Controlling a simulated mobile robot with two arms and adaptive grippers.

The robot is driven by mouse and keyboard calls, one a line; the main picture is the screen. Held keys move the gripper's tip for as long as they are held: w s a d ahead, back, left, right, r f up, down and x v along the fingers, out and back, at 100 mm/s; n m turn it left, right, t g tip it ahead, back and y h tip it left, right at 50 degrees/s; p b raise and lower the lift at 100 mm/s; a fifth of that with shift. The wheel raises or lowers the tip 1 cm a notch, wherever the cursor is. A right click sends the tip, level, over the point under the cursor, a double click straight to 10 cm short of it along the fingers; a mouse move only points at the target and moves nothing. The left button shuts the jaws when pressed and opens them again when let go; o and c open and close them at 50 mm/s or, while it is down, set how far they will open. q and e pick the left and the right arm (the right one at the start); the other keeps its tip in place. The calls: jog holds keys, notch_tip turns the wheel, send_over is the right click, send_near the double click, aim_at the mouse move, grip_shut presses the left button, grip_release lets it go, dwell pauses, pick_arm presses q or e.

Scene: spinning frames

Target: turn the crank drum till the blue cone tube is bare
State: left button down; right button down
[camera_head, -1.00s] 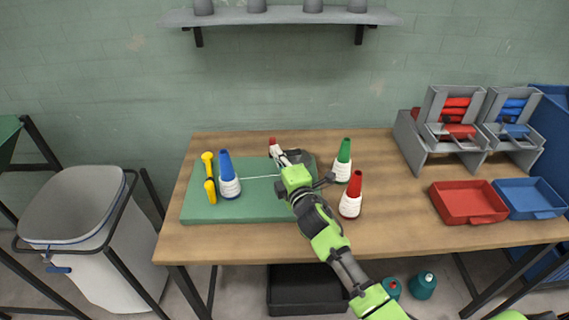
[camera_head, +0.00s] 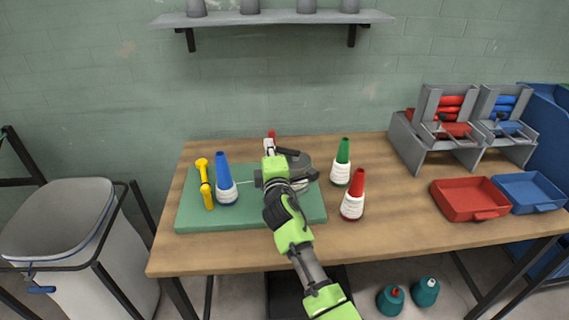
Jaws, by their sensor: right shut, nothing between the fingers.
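The blue cone tube (camera_head: 222,168) stands upright on the green board (camera_head: 245,215), with white yarn (camera_head: 227,195) still wound around its lower part. A thin strand runs right from it toward the drum. The grey crank drum (camera_head: 300,165) is on the right part of the board, partly hidden behind my right arm. A red knob (camera_head: 271,134) shows at its far side. My right gripper (camera_head: 268,147) is shut and empty beside the drum, close to the knob; I cannot tell whether they touch. My left gripper is not in view.
A yellow stand (camera_head: 205,180) is left of the blue cone. A green cone (camera_head: 342,160) and a red cone (camera_head: 356,188) stand right of the board. A red tray (camera_head: 468,200) and a blue tray (camera_head: 528,192) lie farther right. A bin (camera_head: 60,225) stands left of the table.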

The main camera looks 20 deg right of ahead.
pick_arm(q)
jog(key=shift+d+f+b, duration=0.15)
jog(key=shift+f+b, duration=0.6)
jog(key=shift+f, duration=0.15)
pick_arm(e)
jog(key=shift+w+d, duration=0.25)
jog(key=shift+w, duration=0.75)
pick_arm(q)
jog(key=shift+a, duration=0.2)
